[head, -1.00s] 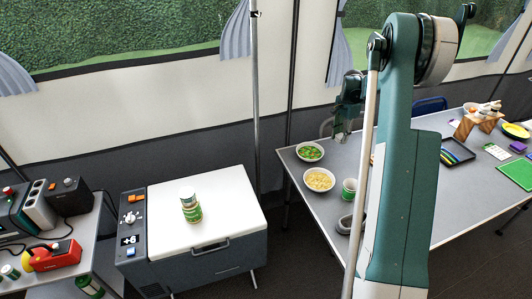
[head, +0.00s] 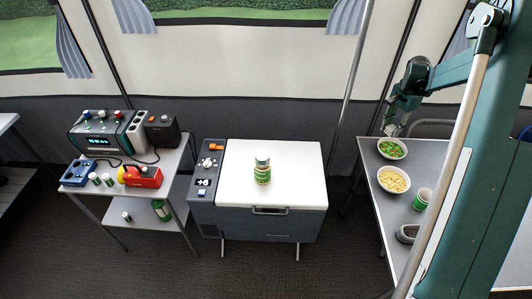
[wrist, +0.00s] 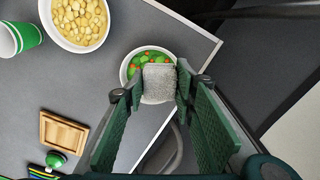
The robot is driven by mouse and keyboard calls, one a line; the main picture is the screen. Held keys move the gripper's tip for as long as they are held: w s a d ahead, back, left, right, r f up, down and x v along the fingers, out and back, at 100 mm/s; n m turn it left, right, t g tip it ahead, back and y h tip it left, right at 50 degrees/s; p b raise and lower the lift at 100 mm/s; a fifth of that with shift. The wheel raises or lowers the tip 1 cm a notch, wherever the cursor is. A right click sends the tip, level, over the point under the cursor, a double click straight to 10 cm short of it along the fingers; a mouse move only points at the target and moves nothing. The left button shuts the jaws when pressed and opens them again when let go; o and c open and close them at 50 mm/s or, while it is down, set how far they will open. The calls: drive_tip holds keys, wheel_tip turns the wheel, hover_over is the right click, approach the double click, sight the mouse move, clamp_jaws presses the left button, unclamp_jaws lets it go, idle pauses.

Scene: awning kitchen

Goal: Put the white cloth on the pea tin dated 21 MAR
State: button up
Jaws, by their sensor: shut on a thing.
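My gripper (head: 393,127) is at the right in the head view, raised near the far left corner of the right table. In the wrist view its two green fingers are shut on a pale grey-white cloth (wrist: 158,84), which hangs folded between the fingertips. Two green-banded tins appear stacked, an upper tin (head: 262,161) on a lower tin (head: 263,176), on the white lid of a cool box (head: 295,180). They stand well left of my gripper. No date is readable on them.
The right table (head: 407,153) holds a bowl of peas and carrots (head: 392,148), a bowl of yellow food (head: 394,180) and a green-and-white cup (head: 422,199). The left table holds a red device (head: 143,177) and small tins (head: 101,179). The lid around the stack is clear.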

drive_tip(key=s+a+r+n+p, duration=0.2)
drive_tip(key=s+a+r+n, duration=0.1)
drive_tip(key=a, duration=1.1)
drive_tip(key=s+a+r+n+p, duration=0.2)
drive_tip(key=a+r+n+p, duration=0.1)
drive_tip(key=a, duration=1.2)
drive_tip(key=s+a+r+n+p, duration=0.2)
drive_tip(key=s+a+n, duration=0.1)
drive_tip(key=a, duration=1.1)
drive_tip(key=s+a+r+n+p, duration=0.3)
drive_tip(key=s+a, duration=0.6)
drive_tip(key=a, duration=0.5)
drive_tip(key=shift+r+n, duration=0.2)
drive_tip(key=shift+n, duration=0.2)
hover_over(262, 155)
drive_tip(key=shift+f, duration=3.1)
drive_tip(key=shift+f, duration=1.9)
drive_tip(key=shift+f+b, duration=0.15)
drive_tip(key=shift+b, duration=0.25)
